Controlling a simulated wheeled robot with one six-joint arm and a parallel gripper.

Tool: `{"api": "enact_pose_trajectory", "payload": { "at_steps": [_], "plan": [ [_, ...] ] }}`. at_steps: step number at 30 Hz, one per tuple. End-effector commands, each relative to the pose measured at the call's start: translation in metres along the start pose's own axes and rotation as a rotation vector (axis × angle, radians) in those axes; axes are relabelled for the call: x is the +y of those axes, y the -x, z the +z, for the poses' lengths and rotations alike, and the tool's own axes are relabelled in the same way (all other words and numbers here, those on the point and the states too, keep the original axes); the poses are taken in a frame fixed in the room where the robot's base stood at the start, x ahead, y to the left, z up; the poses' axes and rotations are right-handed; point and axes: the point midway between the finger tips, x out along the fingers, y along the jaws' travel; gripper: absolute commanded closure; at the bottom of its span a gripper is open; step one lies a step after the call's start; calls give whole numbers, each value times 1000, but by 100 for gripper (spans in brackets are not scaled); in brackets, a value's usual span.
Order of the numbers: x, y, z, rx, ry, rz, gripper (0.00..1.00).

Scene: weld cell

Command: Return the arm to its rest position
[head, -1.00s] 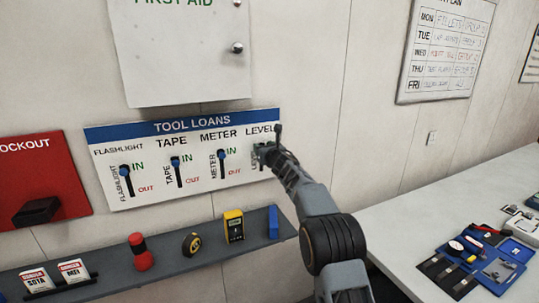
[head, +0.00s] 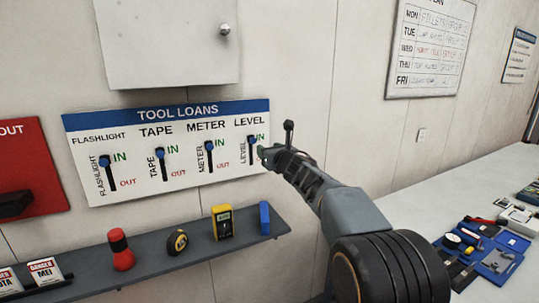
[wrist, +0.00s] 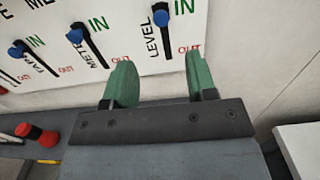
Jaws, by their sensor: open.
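My gripper (wrist: 160,80) is open and empty, with its two green fingers apart in the wrist view. In the head view my gripper (head: 263,153) is at the right end of the tool loans board (head: 225,180), beside the level slider. The level slider's blue knob (wrist: 161,18) is at the top of its slot, near IN, and stands clear beyond the fingers in the wrist view. The meter knob (head: 209,146), tape knob (head: 159,149) and flashlight knob (head: 104,161) are also at the tops of their slots.
A grey shelf (head: 155,261) below the board holds a red flashlight (head: 121,250), a tape measure (head: 177,242), a yellow meter (head: 222,222) and a blue level (head: 264,218). A white table (head: 400,205) with tools stands at right. A cabinet (head: 165,45) hangs above.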

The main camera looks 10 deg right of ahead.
Motion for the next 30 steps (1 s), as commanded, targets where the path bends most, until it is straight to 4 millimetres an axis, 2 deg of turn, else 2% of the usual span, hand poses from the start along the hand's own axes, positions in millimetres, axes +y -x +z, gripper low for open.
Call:
{"api": "enact_pose_trajectory", "payload": {
  "at_steps": [12, 17, 20, 23, 26, 29, 30],
  "plan": [
    [0, 2, 0, 0, -10, 0, 48],
    [-6, 2, -4, 17, -158, -36, 48],
    [-21, 4, -21, 54, -401, -132, 48],
    [-38, 15, -59, 107, -733, -289, 48],
    [-49, 40, -92, 122, -1077, -480, 48],
    [-52, 76, -122, 105, -1421, -693, 48],
    [-51, 94, -134, 86, -1554, -785, 48]
  ]
}}
